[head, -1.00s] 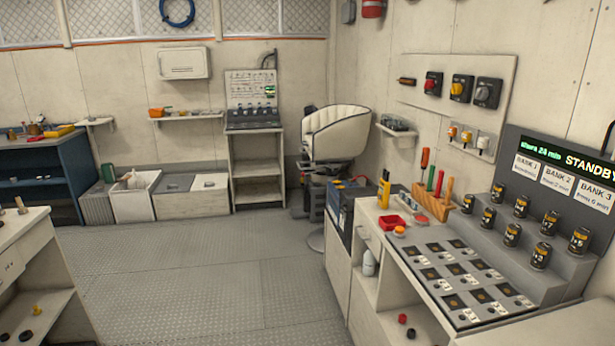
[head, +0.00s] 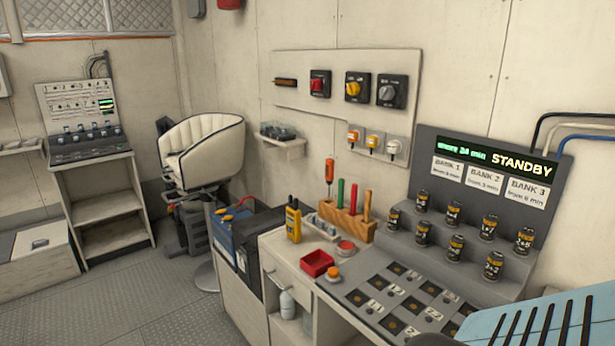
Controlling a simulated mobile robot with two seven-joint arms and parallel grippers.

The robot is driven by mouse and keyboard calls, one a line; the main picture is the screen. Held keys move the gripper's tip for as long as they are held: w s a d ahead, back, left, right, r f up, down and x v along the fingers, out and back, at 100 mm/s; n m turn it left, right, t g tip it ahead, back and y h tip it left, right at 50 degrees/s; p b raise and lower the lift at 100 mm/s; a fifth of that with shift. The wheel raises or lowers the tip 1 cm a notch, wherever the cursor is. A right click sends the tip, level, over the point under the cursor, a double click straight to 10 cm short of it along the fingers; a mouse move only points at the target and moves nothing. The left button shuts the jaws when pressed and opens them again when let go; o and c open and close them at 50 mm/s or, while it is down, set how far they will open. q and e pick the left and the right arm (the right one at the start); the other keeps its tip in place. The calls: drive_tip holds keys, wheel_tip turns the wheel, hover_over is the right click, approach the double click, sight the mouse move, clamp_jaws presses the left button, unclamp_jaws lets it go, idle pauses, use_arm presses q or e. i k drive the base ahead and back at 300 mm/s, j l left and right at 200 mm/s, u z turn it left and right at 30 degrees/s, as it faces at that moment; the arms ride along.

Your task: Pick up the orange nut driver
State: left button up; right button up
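The orange nut driver (head: 329,171) stands upright, handle up, at the left end of a wooden block (head: 350,231) on the counter by the right-hand wall. Its thin shaft runs down to the block, and the lower tip is hidden. A green handle, a red handle and a wooden handle stand in a row to its right in the same block. Neither of my grippers shows in the head view.
Several labelled cans (head: 455,247) stand on grey steps to the right. A white chair (head: 200,150) stands beyond; open floor (head: 120,300) lies left.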

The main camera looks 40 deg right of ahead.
sight(329, 163)
drive_tip(key=i, duration=2.8)
drive_tip(key=i+z, duration=0.15)
drive_tip(key=z, duration=3.35)
